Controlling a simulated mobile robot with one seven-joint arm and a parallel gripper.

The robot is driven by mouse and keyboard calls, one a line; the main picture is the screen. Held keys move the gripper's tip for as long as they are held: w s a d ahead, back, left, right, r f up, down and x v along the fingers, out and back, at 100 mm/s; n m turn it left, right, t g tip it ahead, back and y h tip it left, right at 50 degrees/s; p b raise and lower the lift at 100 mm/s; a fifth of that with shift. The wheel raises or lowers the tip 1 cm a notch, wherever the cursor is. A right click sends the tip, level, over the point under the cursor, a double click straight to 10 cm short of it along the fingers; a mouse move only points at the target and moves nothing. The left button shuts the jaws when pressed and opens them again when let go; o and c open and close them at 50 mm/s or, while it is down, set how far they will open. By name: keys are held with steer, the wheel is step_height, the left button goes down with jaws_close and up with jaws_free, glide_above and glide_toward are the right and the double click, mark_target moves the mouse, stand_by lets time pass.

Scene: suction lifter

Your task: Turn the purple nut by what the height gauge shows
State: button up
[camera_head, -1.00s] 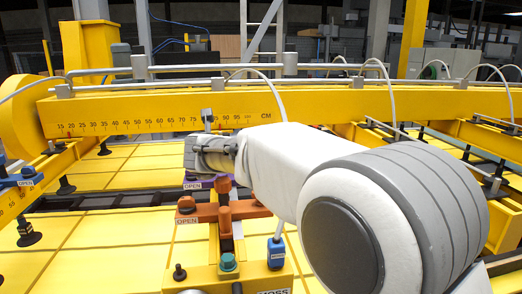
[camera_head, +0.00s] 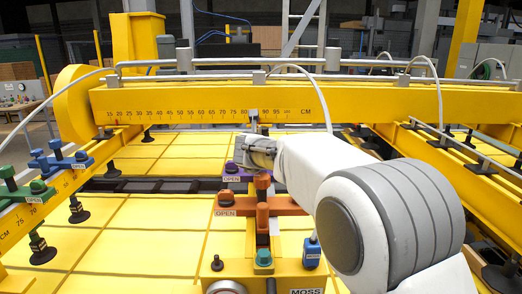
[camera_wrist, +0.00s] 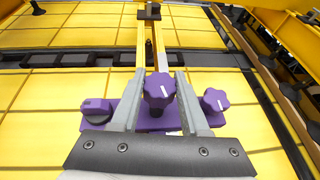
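Several purple star knobs share a purple bar (camera_wrist: 150,122). The middle purple nut (camera_wrist: 158,91), with a white mark on top, stands between the two fingers of my gripper (camera_wrist: 160,76), with a small gap showing on each side. My gripper is open there. A second purple knob (camera_wrist: 214,100) is right of the right finger, and a purple knob (camera_wrist: 97,107) is left of the left finger. In the head view, my arm partly hides the purple bar (camera_head: 232,170). A centimetre scale (camera_head: 180,113) runs along the yellow beam; a grey pointer (camera_head: 253,117) covers it near 85.
An orange valve bar (camera_head: 285,206) marked OPEN, a teal knob (camera_head: 263,257) and a blue block (camera_head: 311,253) are close in front. Blue knobs (camera_head: 57,160) and green knobs (camera_head: 36,187) sit at the left. Yellow panels (camera_head: 130,230) lie below the frame.

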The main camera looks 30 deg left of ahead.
jaws_close()
steer(key=shift+d+n+y, duration=0.1)
steer(key=shift+n+y, duration=0.2)
steer(key=shift+y, duration=0.1)
steer(key=shift+n+g+y, duration=0.6)
steer(key=shift+n+g+y, duration=0.3)
steer(key=shift+n+y, duration=0.2)
steer(key=shift+n, duration=0.1)
steer(key=shift+w+n+g+y, duration=0.1)
steer(key=shift+n+g+y, duration=1.3)
steer(key=shift+n+y, duration=0.15)
steer(key=shift+n+g+y, duration=0.65)
steer(key=shift+n+g, duration=0.55)
steer(key=shift+n, duration=0.05)
steer(key=shift+n+g+y, duration=0.4)
steer(key=shift+n+g, duration=0.6)
steer(key=shift+g, duration=0.2)
steer(key=shift+n+g, duration=1.3)
steer(key=shift+g, duration=0.1)
